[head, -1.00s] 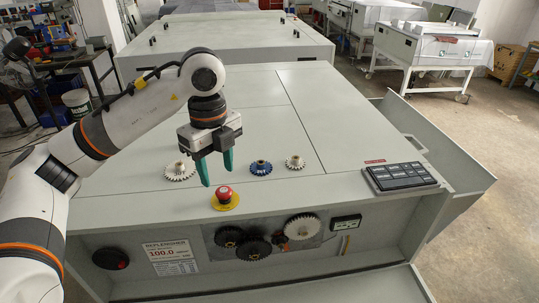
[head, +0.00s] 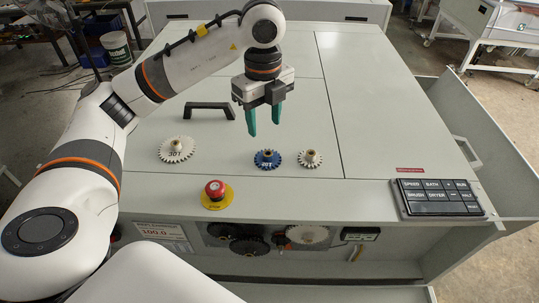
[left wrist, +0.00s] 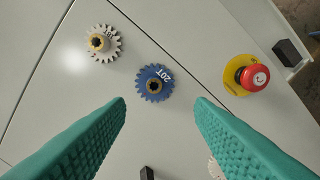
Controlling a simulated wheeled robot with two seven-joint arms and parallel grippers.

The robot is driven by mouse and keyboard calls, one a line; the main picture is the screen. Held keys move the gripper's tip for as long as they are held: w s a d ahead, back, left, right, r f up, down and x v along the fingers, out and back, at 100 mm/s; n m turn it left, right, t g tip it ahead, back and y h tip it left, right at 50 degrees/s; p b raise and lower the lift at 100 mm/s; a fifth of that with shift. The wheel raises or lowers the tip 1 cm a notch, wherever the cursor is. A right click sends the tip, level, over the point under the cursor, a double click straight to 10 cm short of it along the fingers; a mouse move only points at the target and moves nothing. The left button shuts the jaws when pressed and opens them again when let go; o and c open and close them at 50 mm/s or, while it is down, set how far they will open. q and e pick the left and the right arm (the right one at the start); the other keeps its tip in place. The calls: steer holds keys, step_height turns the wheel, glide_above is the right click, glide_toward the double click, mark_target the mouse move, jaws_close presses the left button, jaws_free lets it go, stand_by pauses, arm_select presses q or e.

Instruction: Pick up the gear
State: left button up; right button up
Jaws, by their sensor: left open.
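A blue gear (head: 267,159) marked 20T lies flat on the grey machine top, its metal hub up. To its right is a small whitish gear (head: 309,159); to its left is a larger white gear (head: 176,150) marked 30T. My left gripper (head: 263,123) is open and empty, fingers down, above and behind the blue gear. In the left wrist view the blue gear (left wrist: 153,83) shows beyond the gap between the fingertips (left wrist: 160,102). The small gear (left wrist: 103,43) is farther up left there, and an edge of the large one is mostly behind a finger. My right gripper is not seen.
A red emergency button (head: 214,191) on a yellow base stands at the front edge. A black handle (head: 209,108) rises behind the large gear. A keypad (head: 438,198) is at the front right. More gears sit in the open front (head: 306,234).

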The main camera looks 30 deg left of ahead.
mark_target(268, 157)
arm_select(q)
steer(key=f, duration=0.3)
steer(key=shift+w+f+p, duration=0.25)
steer(key=shift+f+p, duration=0.05)
steer(key=shift+f, duration=0.3)
step_height(268, 157, down, 5)
steer(key=p, duration=0.3)
steer(key=shift+w+d+r, duration=0.1)
steer(key=shift+w+d, duration=0.05)
steer(key=shift+f, duration=0.2)
steer(key=c, duration=1.1)
